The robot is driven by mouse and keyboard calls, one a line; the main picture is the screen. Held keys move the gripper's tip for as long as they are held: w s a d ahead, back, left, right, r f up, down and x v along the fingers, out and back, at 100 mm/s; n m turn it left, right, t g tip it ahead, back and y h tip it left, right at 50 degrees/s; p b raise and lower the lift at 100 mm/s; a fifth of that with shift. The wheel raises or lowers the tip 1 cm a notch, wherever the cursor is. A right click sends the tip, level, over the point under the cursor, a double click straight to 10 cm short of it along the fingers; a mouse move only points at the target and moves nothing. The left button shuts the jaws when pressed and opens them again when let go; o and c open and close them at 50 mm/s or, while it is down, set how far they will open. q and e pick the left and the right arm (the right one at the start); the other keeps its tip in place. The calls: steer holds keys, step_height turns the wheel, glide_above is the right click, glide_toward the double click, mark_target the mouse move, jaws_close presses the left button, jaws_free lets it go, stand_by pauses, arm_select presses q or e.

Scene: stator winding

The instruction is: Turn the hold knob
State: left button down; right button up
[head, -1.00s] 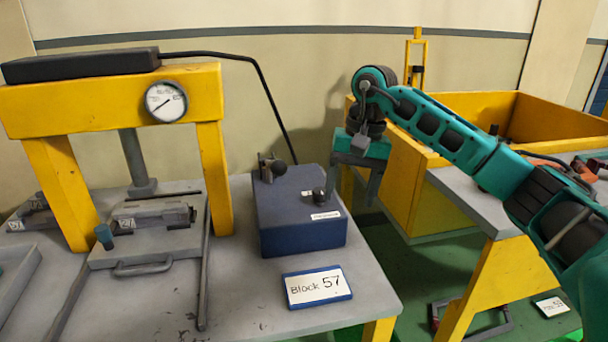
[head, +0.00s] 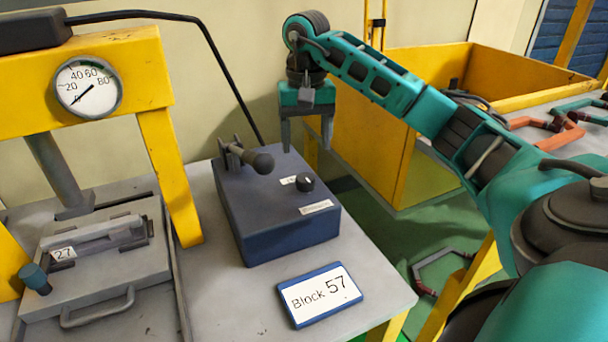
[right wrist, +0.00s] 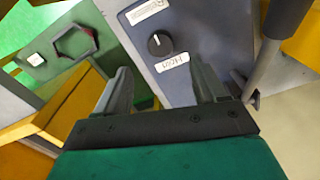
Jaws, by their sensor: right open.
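The hold knob (head: 305,182) is a small black round knob on top of the blue control box (head: 285,230). In the right wrist view the knob (right wrist: 160,44) sits beside a white label reading "Hold", ahead of the fingers and between their lines. My right gripper (head: 307,145) is open and empty, pointing down above the back right part of the box, behind the knob in the head view. Its two fingers also show in the right wrist view (right wrist: 163,85), apart from the knob. My left gripper is not in view.
A lever with a dark ball handle (head: 262,162) stands on the box, left of the knob. A yellow press with a gauge (head: 88,88) stands at the left. A "Block 57" sign (head: 320,294) lies in front. A yellow bin (head: 420,120) is behind my right arm.

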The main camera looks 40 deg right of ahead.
mark_target(306, 177)
step_height(306, 177, down, 8)
steer(key=shift+f, duration=0.2)
steer(key=c, duration=1.1)
